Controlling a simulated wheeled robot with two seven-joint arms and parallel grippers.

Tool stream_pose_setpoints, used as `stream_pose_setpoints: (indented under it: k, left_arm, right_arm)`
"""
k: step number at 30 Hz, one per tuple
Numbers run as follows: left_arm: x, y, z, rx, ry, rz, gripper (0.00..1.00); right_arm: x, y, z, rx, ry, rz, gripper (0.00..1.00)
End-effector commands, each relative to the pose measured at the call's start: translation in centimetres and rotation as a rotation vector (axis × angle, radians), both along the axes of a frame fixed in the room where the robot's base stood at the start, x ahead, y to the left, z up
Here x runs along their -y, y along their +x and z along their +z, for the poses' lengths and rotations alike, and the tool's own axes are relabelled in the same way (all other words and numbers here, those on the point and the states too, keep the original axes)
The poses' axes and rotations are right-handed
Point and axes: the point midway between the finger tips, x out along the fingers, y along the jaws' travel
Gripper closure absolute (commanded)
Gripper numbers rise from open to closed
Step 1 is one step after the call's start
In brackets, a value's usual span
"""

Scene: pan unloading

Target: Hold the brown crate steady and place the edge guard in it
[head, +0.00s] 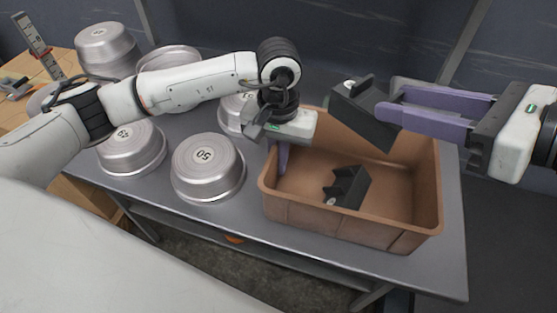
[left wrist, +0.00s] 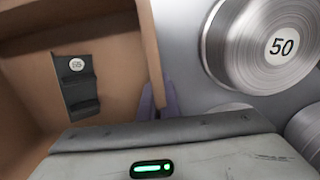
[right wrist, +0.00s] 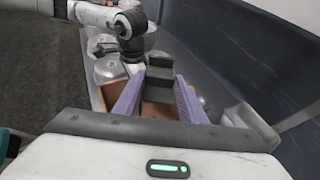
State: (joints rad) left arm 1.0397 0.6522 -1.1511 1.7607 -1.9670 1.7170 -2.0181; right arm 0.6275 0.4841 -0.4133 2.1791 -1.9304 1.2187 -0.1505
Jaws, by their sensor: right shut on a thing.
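The brown crate (head: 350,222) stands at the right of the grey table. My left gripper (head: 281,158) is at its left wall, with one purple finger inside the crate. In the left wrist view its fingers (left wrist: 158,100) sit close together on either side of the crate's wall (left wrist: 148,50). My right gripper (head: 388,105) is shut on a black edge guard (head: 362,110) above the crate's back part. The held guard also shows between the purple fingers in the right wrist view (right wrist: 158,78). Another black edge guard (head: 347,188) lies on the crate floor.
Several round metal pans stand upside down left of the crate; the closest (head: 207,168) is marked 50. A stand with a scale (head: 38,42) is at the far left. The crate's right side is empty. A dark wall rises behind the table.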

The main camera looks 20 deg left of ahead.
Motion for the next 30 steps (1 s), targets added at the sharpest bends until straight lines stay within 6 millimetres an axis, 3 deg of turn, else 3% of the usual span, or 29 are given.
stream_pose_setpoints:
  k: [30]
  left_arm:
    - [0.0, 0.1, 0.1, 0.001, -0.002, 0.000, 1.00]
  right_arm:
    - [0.0, 0.0, -7.3, -0.003, -0.001, -0.001, 0.90]
